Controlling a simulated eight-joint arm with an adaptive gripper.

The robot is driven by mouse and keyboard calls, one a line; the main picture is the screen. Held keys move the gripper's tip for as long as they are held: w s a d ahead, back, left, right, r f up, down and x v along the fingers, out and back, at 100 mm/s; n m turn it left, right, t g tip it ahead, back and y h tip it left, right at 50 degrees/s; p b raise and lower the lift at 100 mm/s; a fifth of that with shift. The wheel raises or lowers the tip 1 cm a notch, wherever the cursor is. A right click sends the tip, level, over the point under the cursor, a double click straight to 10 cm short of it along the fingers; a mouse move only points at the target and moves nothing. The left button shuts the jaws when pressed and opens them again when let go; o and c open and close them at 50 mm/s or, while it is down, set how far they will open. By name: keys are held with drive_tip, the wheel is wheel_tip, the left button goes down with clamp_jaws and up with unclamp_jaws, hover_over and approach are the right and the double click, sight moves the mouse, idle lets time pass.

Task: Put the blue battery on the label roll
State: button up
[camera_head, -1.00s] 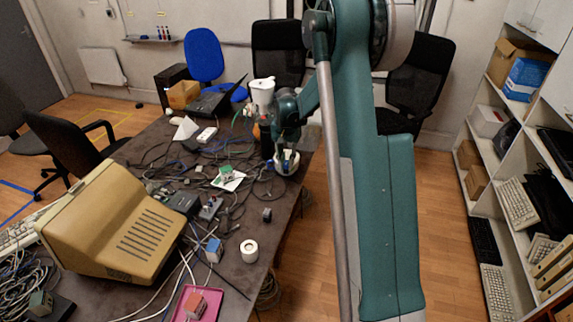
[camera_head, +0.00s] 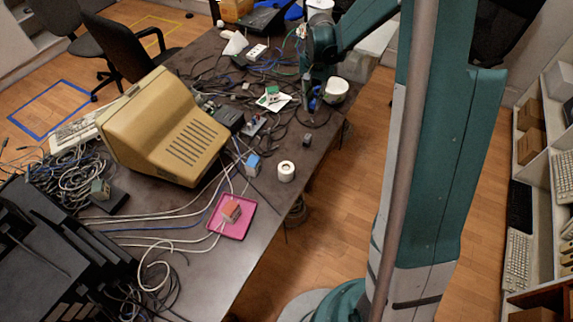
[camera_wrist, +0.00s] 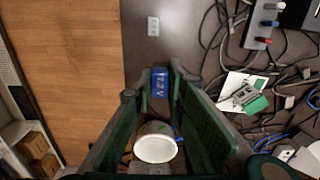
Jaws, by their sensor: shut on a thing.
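The blue battery (camera_wrist: 160,82), marked 7.2 V, is between my gripper's fingertips (camera_wrist: 158,88) in the wrist view. My gripper (camera_head: 312,104) is shut on it above the table's right side, and a bit of blue shows there in the head view. The label roll (camera_head: 286,171), a white ring with a dark centre hole, stands on the table nearer the camera, apart from my gripper. I cannot pick it out surely in the wrist view.
A white round container (camera_head: 336,90) stands beside my gripper; it also shows in the wrist view (camera_wrist: 155,148). A small dark cube (camera_head: 306,140), a blue-and-white box (camera_head: 253,165) and a pink tray (camera_head: 240,226) are near the roll. Cables cover much of the table (camera_head: 222,272).

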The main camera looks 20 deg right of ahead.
drive_tip(key=s+a+r+p, duration=0.2)
drive_tip(key=s+a, duration=0.7)
drive_tip(key=a, duration=0.1)
drive_tip(key=r, duration=0.2)
hover_over(286, 167)
drive_tip(key=shift+f+p, duration=0.25)
drive_tip(key=shift+p, duration=0.2)
drive_tip(key=shift+f+b, duration=0.4)
drive_tip(key=shift+f, duration=2.55)
drive_tip(key=shift+f+b, duration=0.35)
drive_tip(key=shift+f, duration=1.75)
drive_tip(key=shift+f, duration=0.2)
